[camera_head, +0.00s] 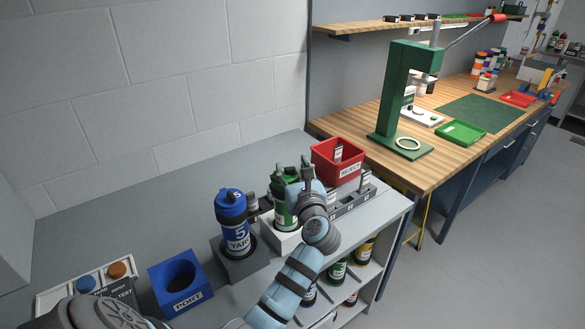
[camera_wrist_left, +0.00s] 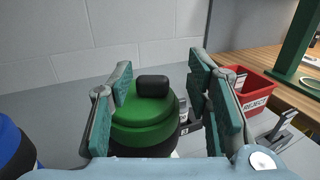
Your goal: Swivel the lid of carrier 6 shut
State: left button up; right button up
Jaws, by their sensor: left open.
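A green carrier (camera_head: 284,212) stands upright in a light grey block on the grey bench; its number is hidden. Its green lid (camera_wrist_left: 145,118) has a dark knob on top, in the left wrist view. My left gripper (camera_head: 292,188) is at the green carrier's top; its open fingers (camera_wrist_left: 162,95) stand on both sides of the lid. I cannot tell whether they touch it, nor how far the lid is turned. A blue carrier (camera_head: 232,222) marked 5 stands upright in a grey holder to the left. My right gripper is not in view.
A red REJECT bin (camera_head: 336,163) and a grey rack (camera_head: 352,200) stand right of the green carrier. A blue PORT holder (camera_head: 180,284) and a button panel (camera_head: 88,285) are at the left. Bottles fill the shelf below. The bench's back left is clear.

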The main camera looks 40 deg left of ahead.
pick_arm(q)
jog(key=v, duration=0.7)
jog(key=shift+w+a, duration=0.1)
